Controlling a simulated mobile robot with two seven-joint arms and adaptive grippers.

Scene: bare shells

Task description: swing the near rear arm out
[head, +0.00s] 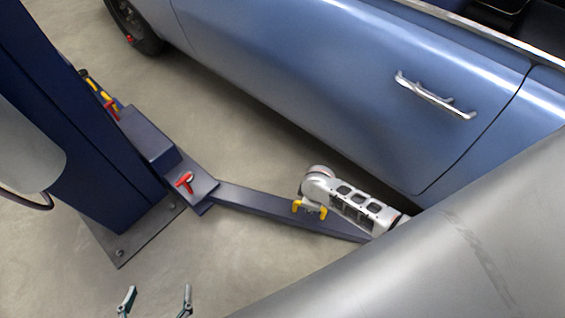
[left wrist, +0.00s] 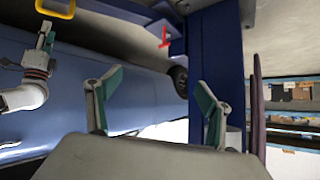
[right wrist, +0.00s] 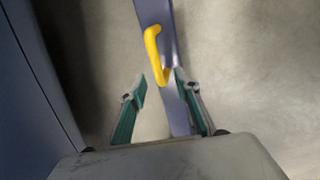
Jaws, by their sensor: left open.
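The near rear arm (head: 255,204) is a long blue-grey lift arm running from the dark blue post's base towards the car. A yellow handle (head: 323,212) stands on it, partly hidden under my right wrist in the head view. In the right wrist view, my right gripper (right wrist: 160,77) is open, with the lower end of the yellow handle (right wrist: 154,50) between its fingertips. The left wrist view shows the right gripper (left wrist: 45,38) just below the handle (left wrist: 55,8). My left gripper (head: 156,300) is open and empty above the floor, away from the arm.
The blue car (head: 300,80) stands close along the far side of the arm. The post (head: 75,130) rises at the left from a bolted base plate. A red T-handle (head: 185,181) sits at the arm's root. Bare floor (head: 190,260) lies on the near side.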

